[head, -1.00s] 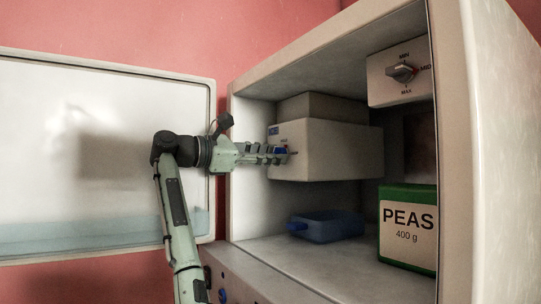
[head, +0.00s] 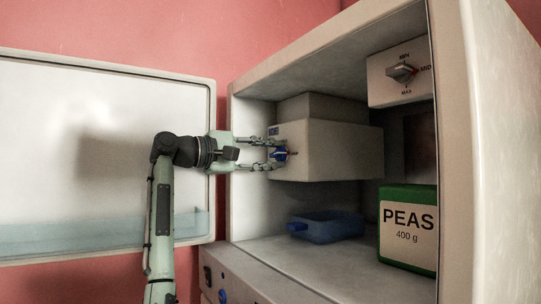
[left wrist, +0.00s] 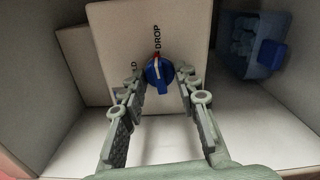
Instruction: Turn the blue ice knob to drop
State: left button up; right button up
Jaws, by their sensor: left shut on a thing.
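The blue ice knob (head: 278,155) is on the front of the pale box (head: 340,150) high in the open compartment. In the left wrist view the knob (left wrist: 159,74) has its red-tipped pointer toward the word DROP. A second label, partly hidden by a finger, shows only "LD". My left gripper (head: 277,154) is shut on the knob, its fingers above and below it in the head view. In the left wrist view the gripper (left wrist: 161,82) has a finger on either side of the knob. My right gripper is not in view.
A blue tray (head: 330,226) lies on the compartment floor below the box. A green PEAS box (head: 409,230) stands at the right. A grey MIN-MAX dial (head: 402,72) is at upper right. The open door (head: 100,120) extends left behind my arm.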

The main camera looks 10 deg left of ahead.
pick_arm(q)
jog(key=shift+m, duration=0.8)
jog(key=shift+f, duration=0.1)
jog(key=o, duration=1.2)
jog(key=shift+c, duration=0.2)
jog(key=v, duration=1.2)
